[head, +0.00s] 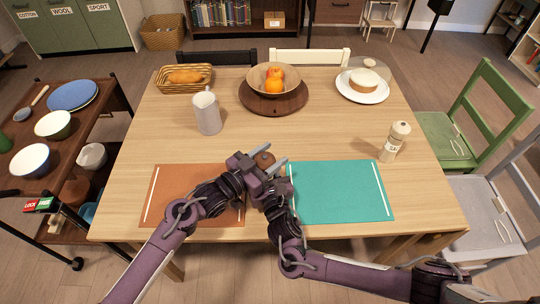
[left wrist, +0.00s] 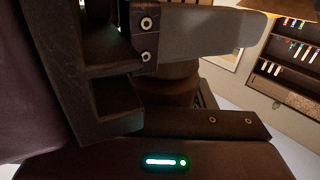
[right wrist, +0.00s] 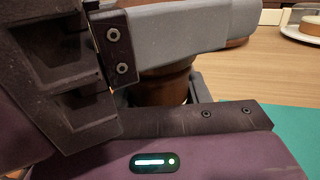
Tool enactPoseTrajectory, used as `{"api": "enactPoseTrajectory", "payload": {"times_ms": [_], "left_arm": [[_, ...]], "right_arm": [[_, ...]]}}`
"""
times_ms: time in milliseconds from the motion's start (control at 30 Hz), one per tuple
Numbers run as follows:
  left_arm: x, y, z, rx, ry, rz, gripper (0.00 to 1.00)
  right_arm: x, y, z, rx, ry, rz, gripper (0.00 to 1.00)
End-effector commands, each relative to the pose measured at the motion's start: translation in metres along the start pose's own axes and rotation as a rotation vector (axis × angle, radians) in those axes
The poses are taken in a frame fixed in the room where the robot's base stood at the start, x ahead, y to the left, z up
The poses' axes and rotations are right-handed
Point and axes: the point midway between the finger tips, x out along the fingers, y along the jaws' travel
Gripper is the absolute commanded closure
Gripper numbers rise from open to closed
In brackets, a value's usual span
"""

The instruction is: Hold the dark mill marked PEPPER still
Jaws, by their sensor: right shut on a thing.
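The dark brown mill (head: 264,160) stands near the table's front edge, between the two mats. Only its rounded top shows in the head view; any marking is hidden. My left gripper (head: 261,164) is at its upper part, with fingers on either side. In the left wrist view the brown mill (left wrist: 172,88) shows behind the near grey finger; I cannot tell whether the fingers press on it. My right gripper (head: 277,182) is shut on the mill, seen between its fingers in the right wrist view (right wrist: 165,88). A pale mill (head: 394,142) with dark lettering stands apart at the right.
The table (head: 330,130) holds a brown mat (head: 170,190), a teal mat (head: 340,190), a white pitcher (head: 207,112), a bread basket (head: 160,82), a fruit bowl (head: 258,78) and a cake plate (head: 350,92).

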Motion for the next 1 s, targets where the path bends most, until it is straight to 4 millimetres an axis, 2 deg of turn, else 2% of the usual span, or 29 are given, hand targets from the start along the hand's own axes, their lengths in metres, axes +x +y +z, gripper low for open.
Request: {"api": "enactPoseTrajectory", "payload": {"times_ms": [33, 100, 133, 467, 667, 1000], "left_arm": [[-0.0002, 0.0000, 0.0001, 0.000, 0.000, 0.000, 0.62], [-0.0002, 0.0000, 0.0001, 0.000, 0.000, 0.000, 0.71], [-0.0002, 0.0000, 0.0001, 0.000, 0.000, 0.000, 0.73], [0.0003, 0.0002, 0.0002, 0.005, 0.000, 0.056, 0.73], [0.0005, 0.0016, 0.0002, 0.007, -0.001, 0.178, 0.73], [-0.0007, 0.0069, -0.0002, 0.004, -0.003, 0.493, 0.73]], "right_arm": [[0.0000, -0.0003, -0.0001, 0.000, 0.000, -0.001, 0.85], [0.0000, -0.0003, 0.0000, 0.000, 0.000, -0.001, 0.85], [0.0000, -0.0003, -0.0001, 0.000, 0.000, -0.001, 0.85], [0.0000, -0.0003, -0.0001, 0.000, 0.000, -0.001, 0.85], [0.0000, 0.0000, 0.0000, 0.000, 0.000, 0.000, 0.85], [0.0000, 0.0006, 0.0001, 0.000, 0.000, 0.001, 0.85]]}}
